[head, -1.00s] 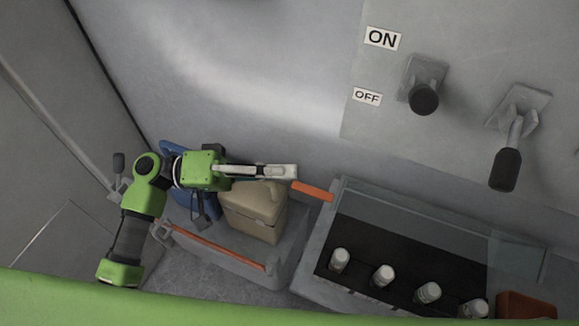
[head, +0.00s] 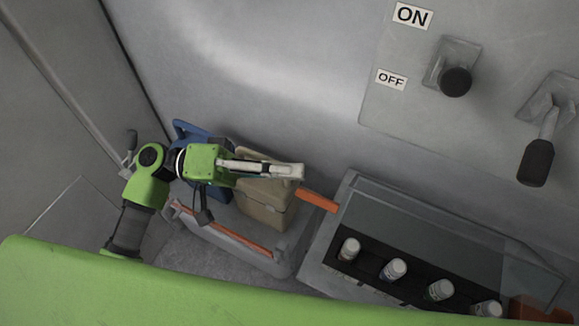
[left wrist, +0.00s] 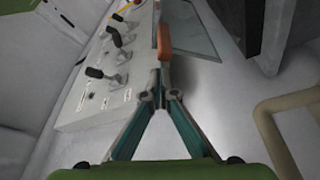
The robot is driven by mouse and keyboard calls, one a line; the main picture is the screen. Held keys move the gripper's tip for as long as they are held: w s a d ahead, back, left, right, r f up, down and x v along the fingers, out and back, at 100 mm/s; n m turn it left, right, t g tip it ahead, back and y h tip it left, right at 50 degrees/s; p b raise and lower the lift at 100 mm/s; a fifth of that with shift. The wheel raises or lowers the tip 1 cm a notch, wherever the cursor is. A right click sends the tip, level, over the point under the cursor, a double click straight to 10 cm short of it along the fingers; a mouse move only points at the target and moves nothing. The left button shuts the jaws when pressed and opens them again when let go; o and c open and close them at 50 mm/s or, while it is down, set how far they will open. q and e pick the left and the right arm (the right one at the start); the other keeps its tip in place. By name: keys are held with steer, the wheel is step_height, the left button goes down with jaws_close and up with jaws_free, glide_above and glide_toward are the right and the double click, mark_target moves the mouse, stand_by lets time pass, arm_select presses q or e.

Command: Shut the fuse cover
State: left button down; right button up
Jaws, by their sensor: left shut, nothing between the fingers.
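The fuse cover (head: 425,228) is a clear pane in a thin frame over the rear of the grey fuse box (head: 316,262). It looks tilted, with its exact angle unclear. Several white-capped fuses (head: 396,268) stand in front of it on a dark base. An orange bar (head: 319,201) sticks out at the cover's left; it also shows in the left wrist view (left wrist: 165,42), beside the clear pane. My left gripper (head: 299,172) is shut and empty, its tips close to the bar's left end. I cannot tell if they touch. My right gripper is out of view.
A beige container (head: 264,205) and a blue one (head: 190,136) stand below and behind my left gripper. A grey crate with an orange bar (head: 228,231) is in front. Wall switches (head: 455,80) and (head: 536,160) are at upper right.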

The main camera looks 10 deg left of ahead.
arm_select(q)
steer(key=a+f, duration=0.1)
steer(key=a, duration=1.1)
steer(key=shift+f, duration=0.35)
